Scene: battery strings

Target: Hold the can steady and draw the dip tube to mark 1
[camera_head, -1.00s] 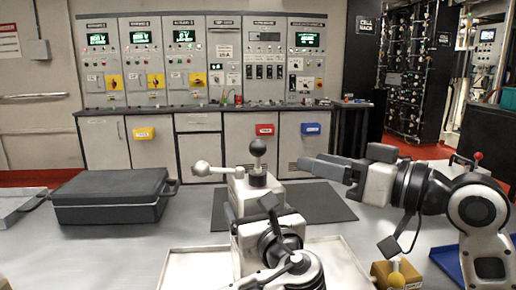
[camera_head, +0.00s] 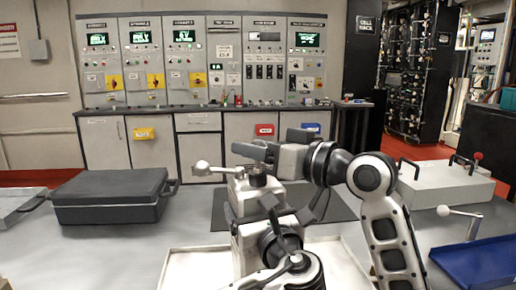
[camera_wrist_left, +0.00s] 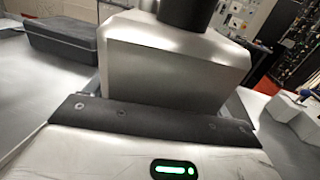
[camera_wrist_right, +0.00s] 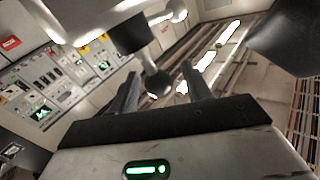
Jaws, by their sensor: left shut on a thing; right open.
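The can (camera_head: 246,208) is a pale metal box standing upright at the middle of the table. A white arm with a ball end juts from its top to the left. In the left wrist view, the can's metal wall (camera_wrist_left: 165,75) fills the space between my left jaws, with a dark cylinder above it. My left gripper (camera_head: 270,218) is shut on the can. My right gripper (camera_head: 250,150) is open at the can's top. In the right wrist view, a dark ball knob (camera_wrist_right: 157,82) shows between its spread fingers. The dip tube's shaft and marks cannot be made out.
A black case (camera_head: 110,197) lies at the left. A dark mat (camera_head: 335,205) lies behind the can and a white tray (camera_head: 185,265) in front. At the right are a white box with black handles (camera_head: 445,188), a small crank (camera_head: 460,212) and a blue tray (camera_head: 485,265).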

